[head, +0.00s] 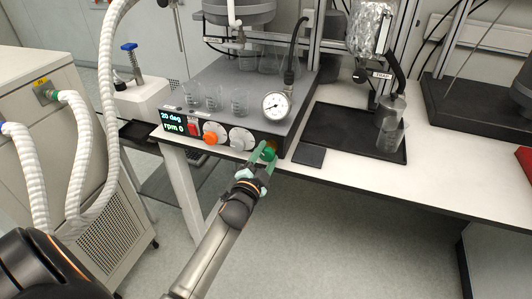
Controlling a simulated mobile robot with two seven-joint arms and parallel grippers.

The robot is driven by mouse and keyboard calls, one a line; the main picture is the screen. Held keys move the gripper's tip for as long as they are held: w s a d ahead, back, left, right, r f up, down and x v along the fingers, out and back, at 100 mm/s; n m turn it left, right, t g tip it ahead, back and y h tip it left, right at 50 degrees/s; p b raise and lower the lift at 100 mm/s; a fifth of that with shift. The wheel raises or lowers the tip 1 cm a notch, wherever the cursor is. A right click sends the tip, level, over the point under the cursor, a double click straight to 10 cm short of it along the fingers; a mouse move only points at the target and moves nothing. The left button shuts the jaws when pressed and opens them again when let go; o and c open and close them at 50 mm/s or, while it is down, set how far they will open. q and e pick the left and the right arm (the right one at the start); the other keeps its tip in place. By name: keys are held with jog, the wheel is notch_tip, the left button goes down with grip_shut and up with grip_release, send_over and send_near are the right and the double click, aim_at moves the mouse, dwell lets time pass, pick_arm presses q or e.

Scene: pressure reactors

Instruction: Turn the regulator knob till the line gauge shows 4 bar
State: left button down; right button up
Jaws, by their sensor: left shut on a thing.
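The line gauge (276,106) is a round white dial on top of the grey reactor unit, near its front right corner. Its needle is too small to read. The green regulator knob (270,151) sits on the front face at the right end, below the gauge. My left gripper (267,154) reaches up from below and is shut on the knob, one finger on each side. The fingers hide part of the knob. My right gripper is not in view.
An orange knob (214,133), a white knob (241,138) and a display (173,122) reading 20 deg, rpm 0 share the front panel. Small beakers (239,103) stand on top. A dark tray (335,128) with glassware lies to the right. The floor in front is clear.

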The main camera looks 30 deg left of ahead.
pick_arm(q)
jog(key=m, duration=0.5)
jog(key=shift+m, duration=0.3)
jog(key=m, duration=0.4)
jog(key=shift+m, duration=0.4)
jog(key=shift+c, duration=1.3)
grip_release()
jog(key=shift+f, duration=0.1)
